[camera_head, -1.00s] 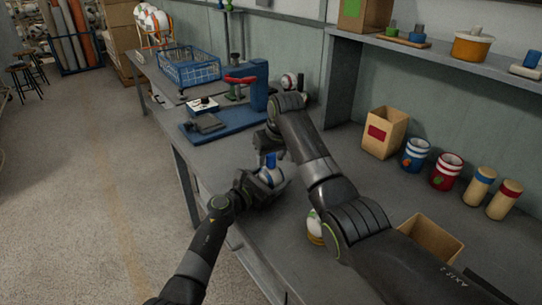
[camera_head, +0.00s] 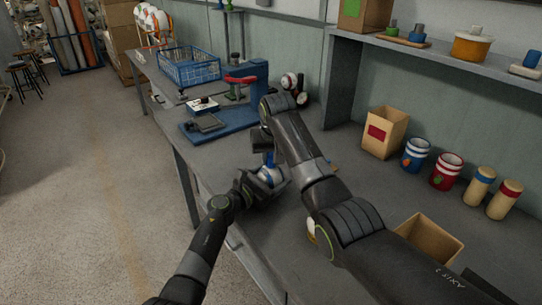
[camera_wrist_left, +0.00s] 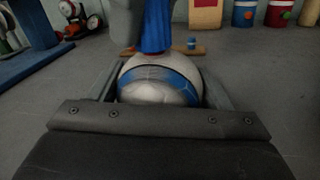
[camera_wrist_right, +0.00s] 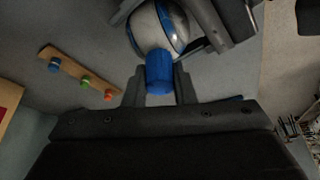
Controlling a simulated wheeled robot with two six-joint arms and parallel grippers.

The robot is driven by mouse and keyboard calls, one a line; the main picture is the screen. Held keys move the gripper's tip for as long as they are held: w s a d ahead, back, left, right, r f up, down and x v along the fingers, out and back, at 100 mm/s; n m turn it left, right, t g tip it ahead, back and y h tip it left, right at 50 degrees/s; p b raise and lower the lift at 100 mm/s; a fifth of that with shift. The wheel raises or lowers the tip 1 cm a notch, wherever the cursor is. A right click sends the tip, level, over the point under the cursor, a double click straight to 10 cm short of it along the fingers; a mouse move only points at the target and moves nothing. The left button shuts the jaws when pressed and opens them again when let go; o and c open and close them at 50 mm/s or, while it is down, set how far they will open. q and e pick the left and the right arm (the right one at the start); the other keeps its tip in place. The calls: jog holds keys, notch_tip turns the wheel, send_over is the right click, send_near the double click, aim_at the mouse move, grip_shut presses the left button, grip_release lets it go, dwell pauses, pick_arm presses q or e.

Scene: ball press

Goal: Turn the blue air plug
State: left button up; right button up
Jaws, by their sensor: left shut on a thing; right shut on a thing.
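The blue air plug (camera_wrist_right: 160,73) stands on top of a white and blue ball (camera_wrist_right: 157,26) in the right wrist view. My right gripper (camera_wrist_right: 160,88) is shut on the plug from above. My left gripper (camera_wrist_left: 162,88) is shut around the ball, with one finger on each side, in the left wrist view. The plug (camera_wrist_left: 155,28) also shows there, rising from the ball's top beside a dark right finger. In the head view the ball (camera_head: 270,177) is partly hidden by both grippers, and the plug (camera_head: 269,158) shows just above it.
A wooden strip with blue, green and orange knobs (camera_wrist_right: 83,77) lies on the bench near the ball. A blue press (camera_head: 240,105) stands behind. A blue wire basket (camera_head: 190,68), cans, wooden cylinders and an open box (camera_head: 430,240) are on the bench.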

jog(key=m+h, duration=0.1)
jog(key=m, duration=0.3)
jog(key=shift+r+m+h, duration=0.1)
jog(key=shift+m+h, duration=0.2)
jog(key=shift+h, duration=0.1)
jog(key=shift+a+m+g+h, duration=0.15)
jog(key=shift+m+h, duration=0.25)
jog(key=shift+m, duration=0.75)
jog(key=shift+d+m+g+h, duration=0.15)
jog(key=shift+m+h, duration=0.25)
jog(key=shift+m, duration=0.75)
jog(key=shift+r, duration=0.1)
jog(key=o, duration=1)
jog(key=v, duration=1.2)
jog(key=shift+w, duration=0.1)
